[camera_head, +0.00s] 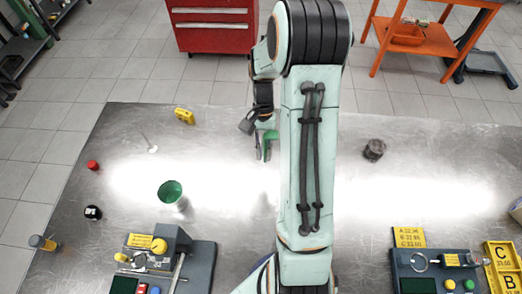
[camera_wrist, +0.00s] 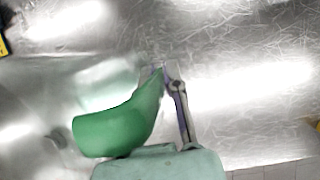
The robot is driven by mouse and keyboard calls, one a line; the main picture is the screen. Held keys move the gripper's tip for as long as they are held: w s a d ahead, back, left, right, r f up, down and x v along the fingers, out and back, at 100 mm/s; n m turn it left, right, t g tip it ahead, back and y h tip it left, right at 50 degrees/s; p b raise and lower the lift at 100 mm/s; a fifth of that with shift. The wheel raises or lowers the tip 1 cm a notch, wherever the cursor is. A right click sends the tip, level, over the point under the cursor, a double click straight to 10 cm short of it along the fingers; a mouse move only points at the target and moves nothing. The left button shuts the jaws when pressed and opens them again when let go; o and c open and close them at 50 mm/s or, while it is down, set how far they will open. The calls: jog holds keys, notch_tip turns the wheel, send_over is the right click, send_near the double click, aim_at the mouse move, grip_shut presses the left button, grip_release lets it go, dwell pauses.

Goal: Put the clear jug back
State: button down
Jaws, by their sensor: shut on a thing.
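My gripper (camera_head: 262,150) is over the middle of the steel table, partly hidden by my arm. In the wrist view my gripper (camera_wrist: 168,80) is closed on a smooth green curved object (camera_wrist: 112,125). This object also shows beside my arm in the head view (camera_head: 269,144). It hides much of one finger. I cannot tell whether it is part of the clear jug; no clear walls stand out. A green-coloured cup-shaped vessel (camera_head: 171,192) with a paler, shiny lower part stands apart on the table, left of my gripper.
A dark fixture (camera_head: 198,262) stands at front left, another (camera_head: 430,275) at front right. A yellow block (camera_head: 184,116), red cap (camera_head: 93,165), black round part (camera_head: 93,212) and dark cylinder (camera_head: 374,149) lie around the table (camera_head: 330,120). Bare steel surrounds the green vessel.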

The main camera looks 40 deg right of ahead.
jog(key=shift+w+d+f, duration=0.3)
jog(key=shift+w+f, duration=0.15)
jog(key=shift+f, duration=0.7)
jog(key=shift+w+d+f, duration=0.3)
jog(key=shift+w+f, duration=0.15)
jog(key=shift+f, duration=0.7)
jog(key=shift+w+d+f, duration=0.3)
jog(key=shift+w+f, duration=0.15)
jog(key=shift+f, duration=0.7)
jog(key=c, duration=1.2)
grip_release()
jog(key=shift+f, duration=0.1)
